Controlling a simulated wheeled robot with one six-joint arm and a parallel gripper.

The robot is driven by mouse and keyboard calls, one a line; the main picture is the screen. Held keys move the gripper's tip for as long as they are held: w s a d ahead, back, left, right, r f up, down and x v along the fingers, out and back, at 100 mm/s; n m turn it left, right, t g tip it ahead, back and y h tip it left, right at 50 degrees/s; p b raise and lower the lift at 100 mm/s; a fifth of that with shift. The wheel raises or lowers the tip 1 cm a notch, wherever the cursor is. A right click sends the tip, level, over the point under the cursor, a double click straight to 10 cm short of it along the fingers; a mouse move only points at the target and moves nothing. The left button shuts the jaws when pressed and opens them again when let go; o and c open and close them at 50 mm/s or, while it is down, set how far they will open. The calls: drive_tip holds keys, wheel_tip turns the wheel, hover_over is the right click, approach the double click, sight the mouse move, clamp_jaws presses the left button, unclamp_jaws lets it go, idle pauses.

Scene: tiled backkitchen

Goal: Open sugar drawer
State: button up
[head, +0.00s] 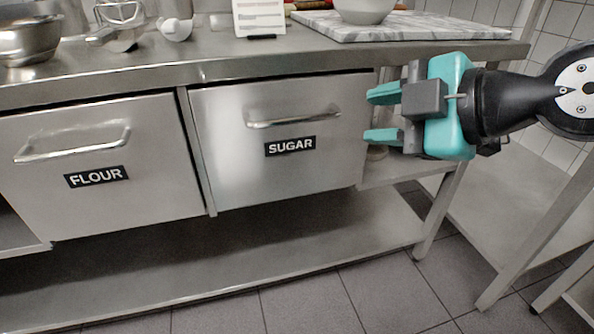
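The sugar drawer (238,165) is a steel front with a black label reading SUGAR, below the counter in the head view. It looks shut. Its bar handle (293,117) runs across the upper part of the front. My gripper (378,115) is at the right of the drawer, with its two teal fingers pointing left. The fingers are apart with nothing between them. They are to the right of the handle and do not touch it.
A FLOUR drawer (150,180) with its own handle (72,145) is at the left. The steel counter (200,58) holds a bowl (28,40), utensils, a white card (259,15) and a marble board (440,27). A lower shelf (280,235) is empty.

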wheel_tip(320, 180, down, 5)
drive_tip(key=w+n+t+b, duration=0.2)
drive_tip(key=n+b, duration=0.1)
drive_tip(key=b, duration=0.1)
drive_tip(key=n+t+p, duration=0.1)
drive_tip(key=p, duration=0.6)
approach(300, 120)
drive_tip(key=shift+y, duration=0.4)
drive_tip(key=p+x, duration=0.1)
drive_tip(key=x, duration=0.4)
drive_tip(key=p+x, duration=0.1)
drive_tip(key=x, duration=0.4)
drive_tip(key=shift+w+a+f, duration=0.1)
drive_tip(key=shift+w+f, duration=0.2)
drive_tip(key=shift+w, duration=0.1)
clamp_jaws()
